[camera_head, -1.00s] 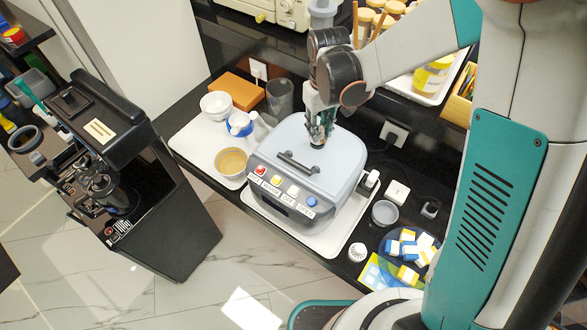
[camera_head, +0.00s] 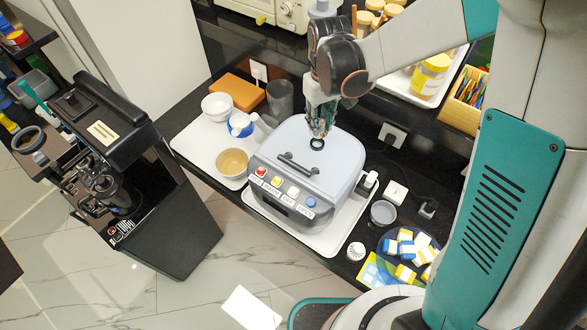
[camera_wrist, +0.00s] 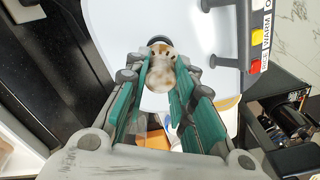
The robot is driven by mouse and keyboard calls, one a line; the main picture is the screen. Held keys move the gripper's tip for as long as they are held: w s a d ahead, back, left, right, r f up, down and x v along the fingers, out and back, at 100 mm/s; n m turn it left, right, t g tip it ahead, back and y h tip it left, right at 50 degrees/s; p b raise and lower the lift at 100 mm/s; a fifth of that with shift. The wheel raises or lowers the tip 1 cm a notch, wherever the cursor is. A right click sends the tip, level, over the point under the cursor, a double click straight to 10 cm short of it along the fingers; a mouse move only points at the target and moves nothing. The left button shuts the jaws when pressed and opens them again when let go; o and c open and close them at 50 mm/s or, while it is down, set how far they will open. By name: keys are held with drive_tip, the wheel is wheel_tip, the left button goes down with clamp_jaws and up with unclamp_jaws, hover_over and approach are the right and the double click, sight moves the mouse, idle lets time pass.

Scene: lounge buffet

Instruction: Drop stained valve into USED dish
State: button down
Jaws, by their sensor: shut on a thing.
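No USED label is readable. Candidate dishes are a white bowl (camera_head: 216,106) and a tan-lined bowl (camera_head: 232,162) on the left tray, and a small grey bowl (camera_head: 383,212) right of the appliance.
The grey appliance has a lid handle (camera_head: 298,164) and coloured front buttons. A dark cup (camera_head: 280,98), an orange block (camera_head: 238,92) and a blue-and-white item (camera_head: 240,124) stand to its left. A plate of blue, yellow and white blocks (camera_head: 405,250) lies at the right front.

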drive_tip(key=shift+r, duration=0.6)
